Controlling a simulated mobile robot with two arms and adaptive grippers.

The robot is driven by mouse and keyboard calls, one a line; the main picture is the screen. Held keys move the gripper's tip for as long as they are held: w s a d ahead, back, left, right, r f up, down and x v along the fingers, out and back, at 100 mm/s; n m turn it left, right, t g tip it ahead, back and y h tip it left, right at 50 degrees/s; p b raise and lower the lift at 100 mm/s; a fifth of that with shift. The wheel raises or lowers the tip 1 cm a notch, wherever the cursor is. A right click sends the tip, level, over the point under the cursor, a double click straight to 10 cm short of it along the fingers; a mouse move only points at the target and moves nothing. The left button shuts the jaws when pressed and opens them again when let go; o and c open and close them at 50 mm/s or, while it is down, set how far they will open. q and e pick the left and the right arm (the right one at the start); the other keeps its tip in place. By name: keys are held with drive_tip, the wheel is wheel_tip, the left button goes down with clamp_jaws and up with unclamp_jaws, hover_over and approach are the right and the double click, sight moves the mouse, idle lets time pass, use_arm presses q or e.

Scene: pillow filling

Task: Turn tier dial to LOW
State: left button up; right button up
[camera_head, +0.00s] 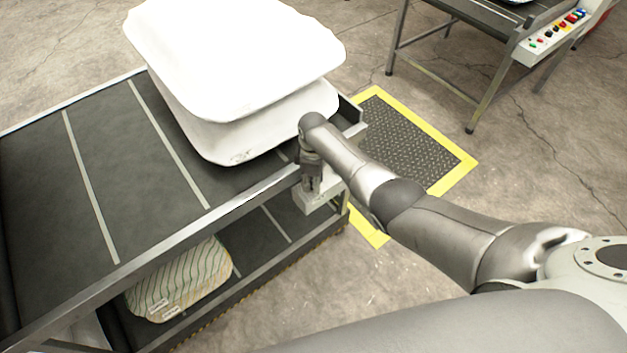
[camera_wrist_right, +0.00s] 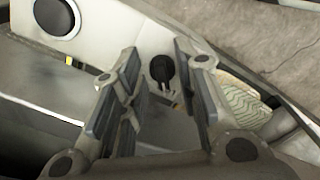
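A pale control box (camera_head: 318,203) is mounted at the near right corner of the conveyor table. My right gripper (camera_head: 312,186) points down at it and hides most of its face. In the right wrist view, a small black knob (camera_wrist_right: 162,68), apparently the tier dial, sits on a pale panel. It shows between the two spread fingers of my right gripper (camera_wrist_right: 158,88), beyond the tips. The fingers look apart with nothing held; contact with the knob cannot be told. The dial's setting and any labels are not readable. My left gripper is out of view.
White pillows (camera_head: 235,75) are stacked on the dark conveyor (camera_head: 85,165), close beside my right wrist. A striped pillow (camera_head: 180,280) lies on the lower tier. A larger round black part (camera_wrist_right: 56,17) sits on the panel. A yellow-edged mat (camera_head: 415,140) lies on the floor behind my arm.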

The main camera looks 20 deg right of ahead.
wheel_tip(320, 180, up, 12)
idle(0.9)
drive_tip(key=shift+s+f, duration=0.1)
drive_tip(key=shift+s, duration=0.05)
